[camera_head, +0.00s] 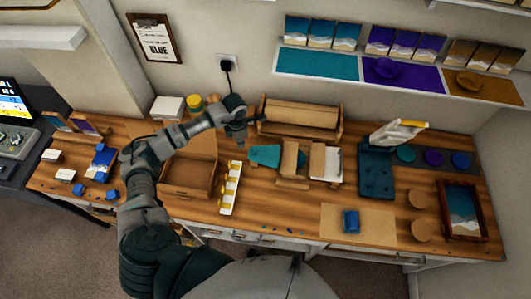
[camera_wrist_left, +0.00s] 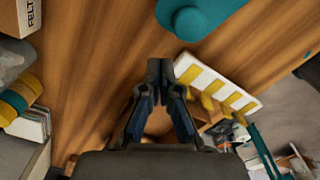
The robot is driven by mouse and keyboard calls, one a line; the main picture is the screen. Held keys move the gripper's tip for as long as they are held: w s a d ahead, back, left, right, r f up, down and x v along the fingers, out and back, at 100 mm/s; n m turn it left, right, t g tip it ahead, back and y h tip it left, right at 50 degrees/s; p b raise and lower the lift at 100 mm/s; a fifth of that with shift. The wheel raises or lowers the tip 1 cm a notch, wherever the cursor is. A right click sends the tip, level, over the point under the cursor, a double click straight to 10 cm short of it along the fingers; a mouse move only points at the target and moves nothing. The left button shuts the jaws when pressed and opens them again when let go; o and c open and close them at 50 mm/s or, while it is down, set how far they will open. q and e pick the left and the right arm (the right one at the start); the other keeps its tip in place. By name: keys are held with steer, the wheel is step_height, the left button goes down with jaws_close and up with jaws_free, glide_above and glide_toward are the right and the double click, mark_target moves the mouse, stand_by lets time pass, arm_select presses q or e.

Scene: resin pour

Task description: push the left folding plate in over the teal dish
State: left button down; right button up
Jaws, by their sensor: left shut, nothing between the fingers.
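My left gripper (camera_head: 239,138) is shut and empty, pointing down above the table; its fingertips meet in the left wrist view (camera_wrist_left: 160,68). Just to its right is a flat teal piece (camera_head: 264,155); it also shows in the left wrist view (camera_wrist_left: 210,14), with a round teal knob on it, apart from the fingertips. I cannot tell whether this is the left folding plate or the teal dish. Beside it stands a wooden fixture (camera_head: 289,158) with a white plate (camera_head: 333,163) at its right. What lies inside the fixture is hidden. My right gripper is not in view.
A white rack with yellow clips (camera_head: 229,190) stands close to my left gripper, also in the left wrist view (camera_wrist_left: 207,78). An open cardboard box (camera_head: 187,190) is left of it. A wooden holder (camera_head: 300,118) stands behind.

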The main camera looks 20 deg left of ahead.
arm_select(q)
step_height(320, 180, up, 7)
steer(key=p, duration=0.3)
steer(key=shift+f, duration=0.15)
stand_by(0.6)
